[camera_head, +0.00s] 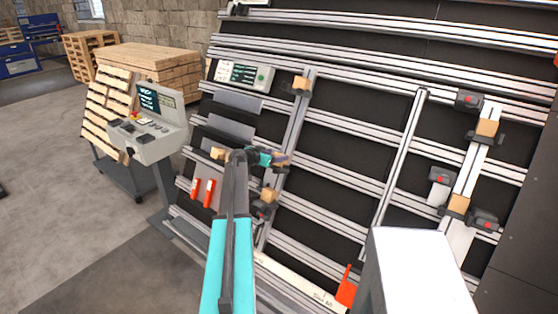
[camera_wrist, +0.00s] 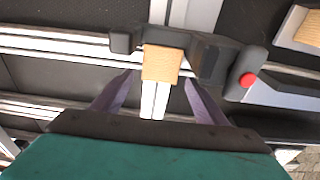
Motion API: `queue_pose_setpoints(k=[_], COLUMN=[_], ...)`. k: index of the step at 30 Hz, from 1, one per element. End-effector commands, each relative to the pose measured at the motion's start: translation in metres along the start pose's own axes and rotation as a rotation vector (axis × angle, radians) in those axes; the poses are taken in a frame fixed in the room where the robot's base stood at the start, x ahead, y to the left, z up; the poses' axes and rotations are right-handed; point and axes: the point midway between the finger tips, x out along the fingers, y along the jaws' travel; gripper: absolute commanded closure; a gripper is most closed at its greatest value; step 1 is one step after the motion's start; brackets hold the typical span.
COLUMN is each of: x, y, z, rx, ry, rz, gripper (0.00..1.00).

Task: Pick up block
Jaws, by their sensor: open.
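A light wooden block (camera_wrist: 162,65) sits in a dark clamp (camera_wrist: 213,58) with a red button, on a pale upright rail. My gripper (camera_wrist: 158,85) is open and empty. Its two purple-grey fingers point at the block, with their tips left and right of its lower part and gaps on both sides. I cannot tell how deep they reach. In the head view my gripper (camera_head: 270,158) is at the frame's left upright, pointing right. The block there is mostly hidden by the gripper.
More wooden blocks sit in clamps on the slanted rail frame: above (camera_head: 302,83), below (camera_head: 268,195) and at right (camera_head: 487,127). A control console (camera_head: 155,125) stands left, with pallets (camera_head: 150,65) behind. An orange-red piece (camera_head: 346,288) is low on the frame. Open floor lies at left.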

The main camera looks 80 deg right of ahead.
Motion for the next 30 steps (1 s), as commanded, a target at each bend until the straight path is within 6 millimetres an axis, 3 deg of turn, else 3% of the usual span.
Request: queue_pose_setpoints(k=[13, 30], x=[0.037, 0.040], y=[-0.001, -0.001], z=[-0.002, -0.001], rx=[-0.001, -0.001], ry=[-0.001, 0.000], rz=[0.000, 0.000], gripper=[0.33, 0.33])
